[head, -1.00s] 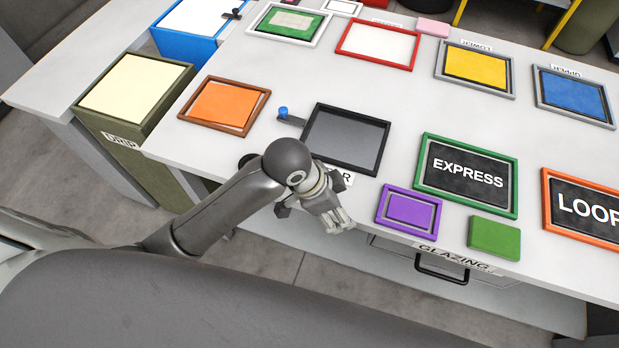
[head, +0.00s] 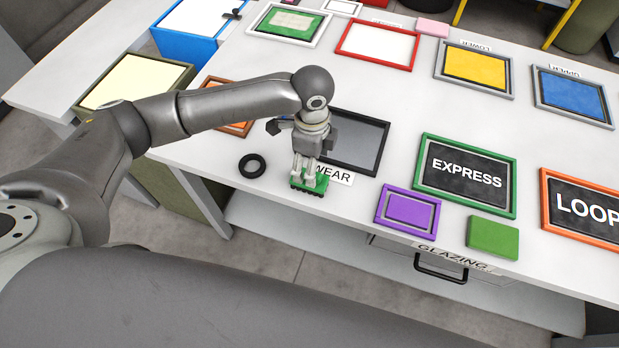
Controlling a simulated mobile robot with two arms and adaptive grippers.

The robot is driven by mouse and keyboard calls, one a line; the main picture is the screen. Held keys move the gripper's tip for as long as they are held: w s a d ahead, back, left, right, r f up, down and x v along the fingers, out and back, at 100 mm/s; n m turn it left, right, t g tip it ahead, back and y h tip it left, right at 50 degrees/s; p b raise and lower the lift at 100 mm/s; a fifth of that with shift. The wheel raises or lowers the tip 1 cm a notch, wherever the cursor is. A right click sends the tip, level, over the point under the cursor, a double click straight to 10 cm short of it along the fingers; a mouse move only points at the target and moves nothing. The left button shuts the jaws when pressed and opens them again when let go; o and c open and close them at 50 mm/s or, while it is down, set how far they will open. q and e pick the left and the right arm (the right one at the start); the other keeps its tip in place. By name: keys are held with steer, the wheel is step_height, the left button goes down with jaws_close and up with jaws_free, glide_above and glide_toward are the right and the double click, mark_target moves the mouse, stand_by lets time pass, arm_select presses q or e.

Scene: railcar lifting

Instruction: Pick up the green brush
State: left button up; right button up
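The green brush (head: 321,184) has a green top and dark bristles along its lower edge. It is at the front edge of the white table, just in front of the WEAR label. My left gripper (head: 304,173) points down at it from above, with its fingertips at the brush's top and covering part of it. I cannot tell whether the fingers are closed on it or whether the brush is clear of the table. My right gripper is not in view.
A black ring (head: 252,166) lies left of the brush. A black-framed dark panel (head: 352,140) lies behind it. A purple frame (head: 408,211) and a green block (head: 493,237) lie to the right. The table (head: 345,205) is bare between brush and purple frame.

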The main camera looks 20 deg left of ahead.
arm_select(q)
steer(key=shift+f, duration=0.75)
steer(key=f, duration=0.1)
steer(key=f+p, duration=0.1)
steer(key=f, duration=0.2)
steer(key=shift+s+a+f, duration=0.15)
steer(key=shift+s+f, duration=0.05)
steer(key=shift+s, duration=0.1)
steer(key=shift+f, duration=0.4)
steer(key=c, duration=1.2)
steer(key=shift+w+r, duration=0.1)
